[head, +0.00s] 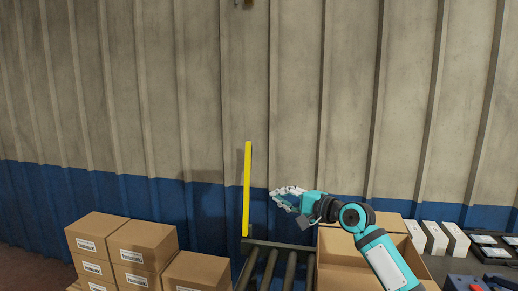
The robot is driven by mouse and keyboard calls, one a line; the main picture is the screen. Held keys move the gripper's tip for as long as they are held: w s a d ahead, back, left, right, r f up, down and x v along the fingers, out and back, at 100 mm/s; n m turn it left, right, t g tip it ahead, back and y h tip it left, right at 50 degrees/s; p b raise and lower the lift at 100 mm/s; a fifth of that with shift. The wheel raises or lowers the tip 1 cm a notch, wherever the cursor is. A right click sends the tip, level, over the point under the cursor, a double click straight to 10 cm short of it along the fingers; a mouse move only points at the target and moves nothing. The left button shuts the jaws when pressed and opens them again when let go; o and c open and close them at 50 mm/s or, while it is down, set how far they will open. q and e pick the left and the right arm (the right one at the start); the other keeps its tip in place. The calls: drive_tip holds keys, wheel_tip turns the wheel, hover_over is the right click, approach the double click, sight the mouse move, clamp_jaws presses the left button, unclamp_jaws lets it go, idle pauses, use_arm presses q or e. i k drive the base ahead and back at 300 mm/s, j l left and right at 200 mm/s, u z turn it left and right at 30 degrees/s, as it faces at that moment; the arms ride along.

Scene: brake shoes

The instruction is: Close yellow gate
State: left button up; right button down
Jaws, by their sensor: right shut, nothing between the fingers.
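The yellow gate (246,190) shows in the head view as a narrow upright yellow bar, a little left of the lower middle. Its lower end is by the far end of the roller conveyor (265,264). My right gripper (273,197) is just to the right of the bar, with its fingers pointing left toward it. A small gap shows between the fingertips and the bar, though the depth between them is hard to judge. The right gripper is shut and holds nothing. My left gripper is not in view.
Stacked cardboard boxes (140,245) stand left of the conveyor. An open cardboard box (340,244) stands right of it, below my right arm. White boxes (436,238) and dark trays (490,250) lie farther right. A ribbed grey and blue wall (150,100) closes off the back.

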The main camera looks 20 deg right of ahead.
sight(248, 147)
drive_tip(key=i+l, duration=0.3)
drive_tip(key=i, duration=0.15)
drive_tip(key=i+l, duration=0.3)
drive_tip(key=i, duration=0.15)
drive_tip(key=i+l, duration=0.35)
drive_tip(key=i, duration=0.15)
